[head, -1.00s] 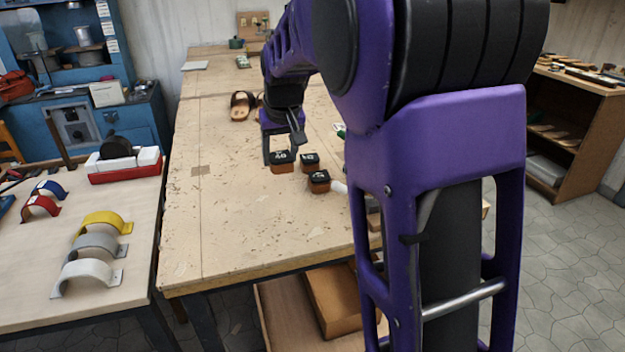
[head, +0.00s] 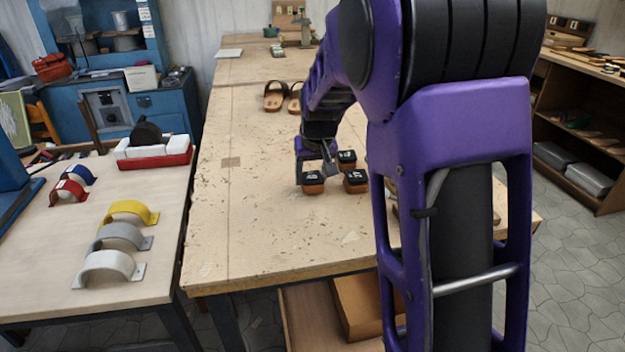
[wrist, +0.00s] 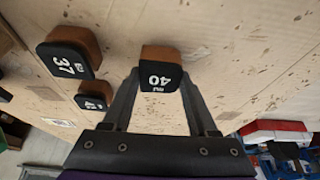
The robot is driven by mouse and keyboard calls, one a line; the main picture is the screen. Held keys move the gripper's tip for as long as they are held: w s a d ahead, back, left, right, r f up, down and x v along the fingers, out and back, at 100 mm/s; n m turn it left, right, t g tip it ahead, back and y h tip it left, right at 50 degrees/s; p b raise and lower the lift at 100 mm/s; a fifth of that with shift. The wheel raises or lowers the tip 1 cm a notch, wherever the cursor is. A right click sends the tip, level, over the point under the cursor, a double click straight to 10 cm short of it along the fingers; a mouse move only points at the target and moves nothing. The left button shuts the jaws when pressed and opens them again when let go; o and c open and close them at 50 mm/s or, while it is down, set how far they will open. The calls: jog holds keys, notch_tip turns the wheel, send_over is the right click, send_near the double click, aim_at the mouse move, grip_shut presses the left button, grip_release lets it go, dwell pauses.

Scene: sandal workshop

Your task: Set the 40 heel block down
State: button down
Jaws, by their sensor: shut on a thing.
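The 40 heel block (wrist: 165,55), brown with a black face marked 40, is between the two fingers of my gripper (wrist: 158,84) in the wrist view. In the head view the held block (head: 312,187) is at the left of a small group, below my gripper (head: 317,170). It is at or just above the workbench (head: 250,215); I cannot tell if it touches. The block marked 37 (wrist: 72,56) stands apart, to its left in the wrist view. Another similar block (wrist: 93,97), its number too small to read, is below the 37 block there.
Sandals (head: 276,97) lie farther back on the bench. The bench left of the held block is clear. A side table (head: 160,285) at left holds curved yellow, grey and white pieces and a red-and-white box (head: 153,152). Shelves (head: 575,160) stand at right.

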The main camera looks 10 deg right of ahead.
jog(key=shift+f, duration=0.4)
jog(key=shift+f, duration=0.1)
jog(key=shift+c, duration=0.9)
grip_release()
jog(key=shift+r, duration=0.3)
jog(key=p+v, duration=0.1)
jog(key=v, duration=1)
jog(key=shift+s+r, duration=0.25)
jog(key=shift+r, duration=0.05)
